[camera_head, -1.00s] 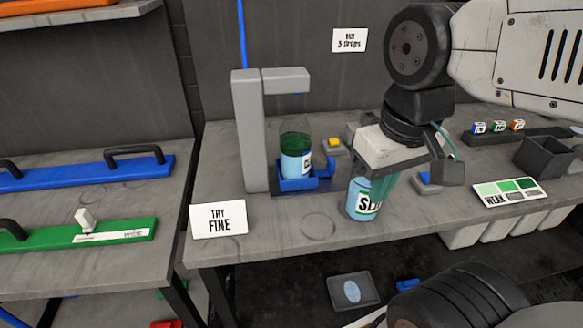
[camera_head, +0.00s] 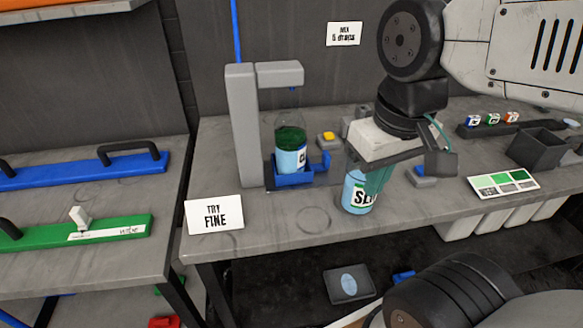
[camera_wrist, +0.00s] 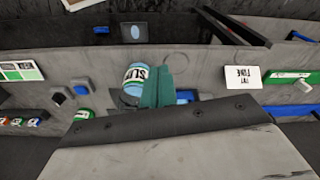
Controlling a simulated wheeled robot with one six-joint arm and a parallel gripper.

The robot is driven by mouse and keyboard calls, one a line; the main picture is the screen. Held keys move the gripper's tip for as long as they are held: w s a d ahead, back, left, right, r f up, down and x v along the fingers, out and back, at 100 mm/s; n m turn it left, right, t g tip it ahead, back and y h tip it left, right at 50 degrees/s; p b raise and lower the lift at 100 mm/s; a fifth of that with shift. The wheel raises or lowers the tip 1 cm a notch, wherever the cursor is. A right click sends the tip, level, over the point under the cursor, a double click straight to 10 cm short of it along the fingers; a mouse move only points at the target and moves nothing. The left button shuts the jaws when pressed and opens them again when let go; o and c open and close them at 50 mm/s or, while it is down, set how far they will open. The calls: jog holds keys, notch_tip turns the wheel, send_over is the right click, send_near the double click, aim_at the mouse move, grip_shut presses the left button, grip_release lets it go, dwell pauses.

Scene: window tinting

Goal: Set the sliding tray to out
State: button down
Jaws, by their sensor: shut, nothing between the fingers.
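The blue sliding tray (camera_head: 296,179) sits at the foot of a grey dispenser stand (camera_head: 246,130), with a blue handle (camera_head: 325,164) standing at its right. A bottle of dark green liquid (camera_head: 291,150) stands on the tray, under the stand's arm. My gripper (camera_head: 374,182) is right of the tray, pointing down, shut and empty. It is in front of a light-blue bottle with a cut-off label (camera_head: 357,197) and partly hides it. In the wrist view the teal fingers (camera_wrist: 158,88) are together beside that bottle (camera_wrist: 135,77). Whether they touch it is unclear.
A "TRY FINE" sign (camera_head: 214,216) stands at the bench's front left. A yellow button (camera_head: 328,137) is behind the tray handle. A colour card (camera_head: 503,184) and dark bin (camera_head: 537,149) are at right. Bare bench (camera_head: 300,236) lies in front of the tray.

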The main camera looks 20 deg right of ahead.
jog(key=c, duration=1.8)
grip_release()
jog(key=o, duration=0.8)
jog(key=w+r+n+t, duration=0.1)
jog(key=w+r+t, duration=0.1)
jog(key=w, duration=0.5)
jog(key=shift+w+d+r+t, duration=0.15)
jog(key=shift+r+t, duration=0.15)
jog(key=shift+r, duration=0.2)
jog(key=n+g, duration=0.4)
jog(key=n, duration=1)
send_over(327, 153)
notch_tip(327, 153, down, 11)
jog(key=shift+f, duration=0.35)
notch_tip(327, 153, down, 8)
jog(key=shift+r, duration=0.25)
